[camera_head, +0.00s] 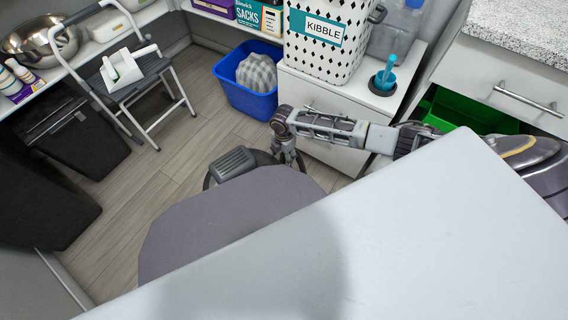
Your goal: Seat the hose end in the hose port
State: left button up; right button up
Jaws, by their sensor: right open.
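I cannot make out the hose end or the hose port for certain. A dark grey ribbed piece (232,164) stands low by the floor, with a dark curved edge around it; it may be part of a machine, and its lower part is hidden. My right gripper (287,157) points down just right of this piece, above the floor and in front of the white cabinet. It is open, and I see nothing held in it. Its fingertips are small and partly hidden. My left gripper is out of the picture.
A blue bin (236,97) with a grey ribbed bundle (257,73) stands behind my right gripper. A grey step stool (150,84) stands left. Wooden floor (150,182) lies open between.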

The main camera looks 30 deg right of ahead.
aim_at(284, 159)
jog(key=shift+f, duration=0.1)
jog(key=shift+f+b, duration=0.5)
jog(key=shift+f, duration=0.35)
jog(key=shift+f+b, duration=0.4)
jog(key=shift+f, duration=0.45)
jog(key=shift+f+b, duration=0.45)
jog(key=shift+f, duration=0.55)
